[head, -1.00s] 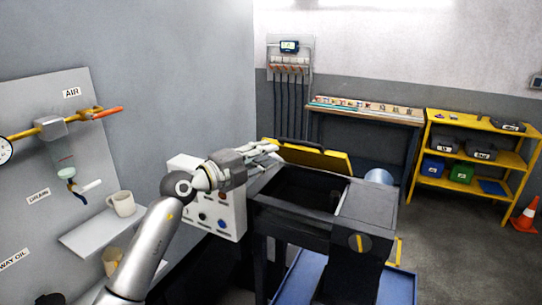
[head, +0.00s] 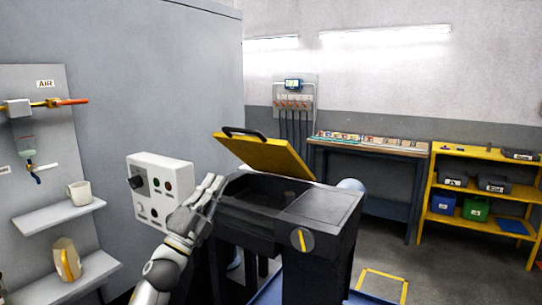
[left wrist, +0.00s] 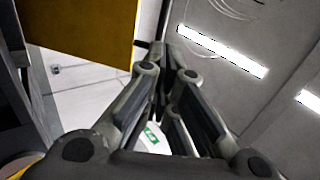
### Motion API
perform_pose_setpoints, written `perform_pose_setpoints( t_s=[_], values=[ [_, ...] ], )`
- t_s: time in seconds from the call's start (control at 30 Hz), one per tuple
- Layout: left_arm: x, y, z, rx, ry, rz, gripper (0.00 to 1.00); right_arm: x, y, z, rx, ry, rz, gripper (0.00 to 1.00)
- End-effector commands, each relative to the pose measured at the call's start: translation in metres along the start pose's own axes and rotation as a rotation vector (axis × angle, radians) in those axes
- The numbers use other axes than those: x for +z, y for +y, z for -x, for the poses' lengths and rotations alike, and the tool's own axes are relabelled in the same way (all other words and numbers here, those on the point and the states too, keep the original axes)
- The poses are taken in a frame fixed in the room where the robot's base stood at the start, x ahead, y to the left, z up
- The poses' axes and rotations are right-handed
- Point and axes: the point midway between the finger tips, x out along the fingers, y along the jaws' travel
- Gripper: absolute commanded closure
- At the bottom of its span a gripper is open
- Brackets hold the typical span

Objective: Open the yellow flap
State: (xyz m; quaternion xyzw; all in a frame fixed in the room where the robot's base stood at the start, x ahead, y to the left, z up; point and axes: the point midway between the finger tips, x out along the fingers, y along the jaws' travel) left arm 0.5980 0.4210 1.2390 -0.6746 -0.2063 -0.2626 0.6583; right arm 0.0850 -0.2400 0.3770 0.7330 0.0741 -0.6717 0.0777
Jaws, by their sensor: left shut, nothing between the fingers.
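The yellow flap (head: 268,155) stands raised and tilted at the back of the dark machine box (head: 250,228), with its black handle (head: 245,132) on the upper edge. The box's opening below it is uncovered. My left gripper (head: 216,184) is shut and empty, pointing up at the box's left side, below the flap and apart from it as far as I can tell. In the left wrist view the shut fingers (left wrist: 166,75) show in the middle and part of the yellow flap (left wrist: 85,28) at upper left. My right gripper is not in view.
A white control box (head: 160,188) with buttons stands just left of my left gripper. A workbench (head: 370,147) and yellow shelf (head: 480,200) stand behind at the right.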

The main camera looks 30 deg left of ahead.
Motion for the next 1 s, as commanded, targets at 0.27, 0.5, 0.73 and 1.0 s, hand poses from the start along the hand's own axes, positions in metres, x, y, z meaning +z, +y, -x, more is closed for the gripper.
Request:
perform_pose_setpoints(
  t_s=[0.27, 0.5, 0.73, 1.0],
  values=[
    [0.003, -0.005, -0.03, -0.003, -0.008, -0.003, 1.0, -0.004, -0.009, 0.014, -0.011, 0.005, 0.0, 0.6],
    [0.003, -0.005, -0.078, -0.003, -0.007, -0.002, 1.0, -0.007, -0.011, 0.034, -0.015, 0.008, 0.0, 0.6],
    [0.003, -0.004, -0.118, -0.001, -0.007, -0.001, 1.0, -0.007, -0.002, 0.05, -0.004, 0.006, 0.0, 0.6],
    [0.003, -0.001, -0.138, 0.0, -0.005, -0.003, 1.0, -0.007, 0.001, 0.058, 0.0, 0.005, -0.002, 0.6]
  ],
)
